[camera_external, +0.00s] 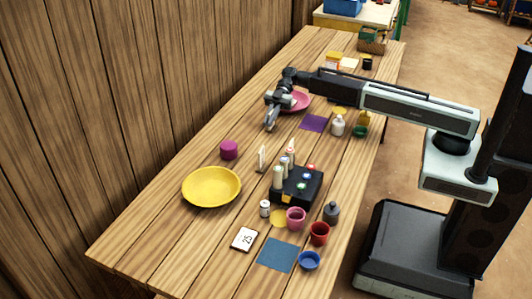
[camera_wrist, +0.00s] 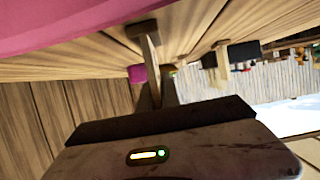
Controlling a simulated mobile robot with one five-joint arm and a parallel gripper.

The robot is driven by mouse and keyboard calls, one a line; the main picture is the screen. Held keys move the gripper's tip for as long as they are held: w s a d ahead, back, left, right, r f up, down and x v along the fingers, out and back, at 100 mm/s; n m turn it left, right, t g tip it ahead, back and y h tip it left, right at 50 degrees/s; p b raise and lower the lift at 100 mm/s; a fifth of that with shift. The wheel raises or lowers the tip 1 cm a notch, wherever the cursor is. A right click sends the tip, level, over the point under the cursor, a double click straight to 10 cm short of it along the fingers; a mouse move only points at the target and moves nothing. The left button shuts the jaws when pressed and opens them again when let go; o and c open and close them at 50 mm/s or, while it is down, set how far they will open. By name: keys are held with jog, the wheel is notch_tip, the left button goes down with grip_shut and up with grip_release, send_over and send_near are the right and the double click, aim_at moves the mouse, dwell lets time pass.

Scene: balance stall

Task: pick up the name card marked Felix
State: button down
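No card reading Felix can be made out. Two narrow pale upright pieces, possibly name cards, stand near the table's middle, one left of the black box (camera_external: 262,158) and one behind it (camera_external: 290,146); any writing on them is too small to read. My gripper (camera_external: 269,118) is over the table, left of the pink plate (camera_external: 298,102) and behind the upright pieces, apart from them. The wrist view looks upside down, with the pink plate (camera_wrist: 70,22) filling its top left.
The black box (camera_external: 297,187) has coloured buttons and bottles beside it. A yellow plate (camera_external: 211,187), magenta cylinder (camera_external: 229,150), white card marked 25 (camera_external: 244,239), and several cups and bottles stand around. A plank wall (camera_external: 150,80) runs along the left.

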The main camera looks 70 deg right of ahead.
jog(key=shift+r+p, duration=0.45)
notch_tip(320, 180, up, 3)
jog(key=p, duration=0.3)
jog(key=s+d, duration=0.1)
jog(key=s, duration=0.7)
jog(key=s+d+r+p, duration=0.1)
jog(key=s+d, duration=0.1)
jog(key=s, duration=0.5)
jog(key=shift+s+d, duration=0.25)
jog(key=shift+s, duration=0.1)
